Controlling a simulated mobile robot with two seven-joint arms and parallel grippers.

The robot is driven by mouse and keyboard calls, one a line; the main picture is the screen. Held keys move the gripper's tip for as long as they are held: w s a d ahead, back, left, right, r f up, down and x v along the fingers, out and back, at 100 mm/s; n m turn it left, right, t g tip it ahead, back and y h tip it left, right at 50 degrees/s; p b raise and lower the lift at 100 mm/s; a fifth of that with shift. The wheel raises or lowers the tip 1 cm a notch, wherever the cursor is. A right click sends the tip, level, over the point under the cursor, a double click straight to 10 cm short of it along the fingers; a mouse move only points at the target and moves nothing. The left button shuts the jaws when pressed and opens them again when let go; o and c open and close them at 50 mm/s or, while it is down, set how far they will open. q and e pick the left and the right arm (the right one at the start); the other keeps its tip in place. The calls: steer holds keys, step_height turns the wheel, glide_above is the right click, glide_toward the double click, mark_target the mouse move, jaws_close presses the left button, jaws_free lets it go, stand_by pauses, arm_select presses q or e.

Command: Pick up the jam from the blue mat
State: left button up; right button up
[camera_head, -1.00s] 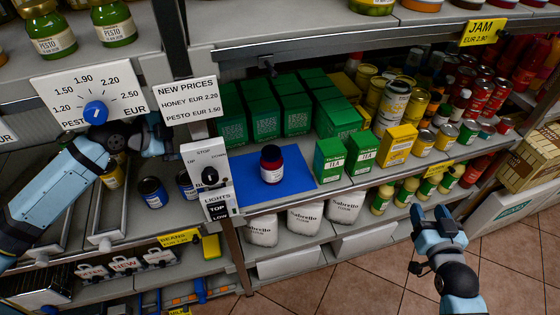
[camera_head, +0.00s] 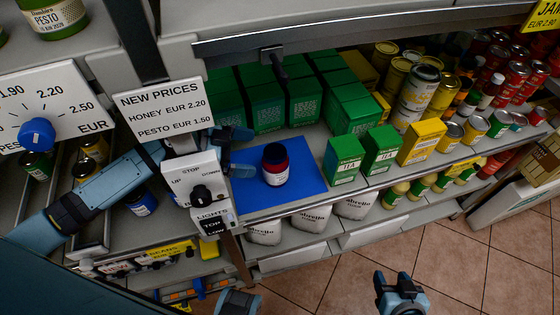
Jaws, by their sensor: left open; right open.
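The jam (camera_head: 275,165) is a small dark red jar with a dark lid and a white label. It stands upright on the blue mat (camera_head: 306,184) on the middle shelf. My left gripper (camera_head: 241,151) is open and just left of the jar, over the mat's left side, with its fingers pointing toward the jar. A gap shows between the fingers and the jar. The switch panel and price sign partly hide the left wrist. My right gripper (camera_head: 397,287) is open and empty, low in front of the shelves, far from the jar.
The switch panel (camera_head: 196,183) and the price sign (camera_head: 160,113) stand close beside my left arm. Green boxes (camera_head: 343,156) stand right of the mat, and more green boxes stand behind it. A shelf edge (camera_head: 340,34) runs above. White bags sit below.

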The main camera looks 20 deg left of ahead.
mark_target(275, 154)
arm_select(q)
steer(key=p+x, duration=0.2)
steer(key=x, duration=0.5)
steer(key=shift+w+d+r, duration=0.15)
steer(key=shift+w+d, duration=0.05)
steer(key=c, duration=1.3)
steer(key=shift+c, duration=0.3)
steer(key=shift+r, duration=0.15)
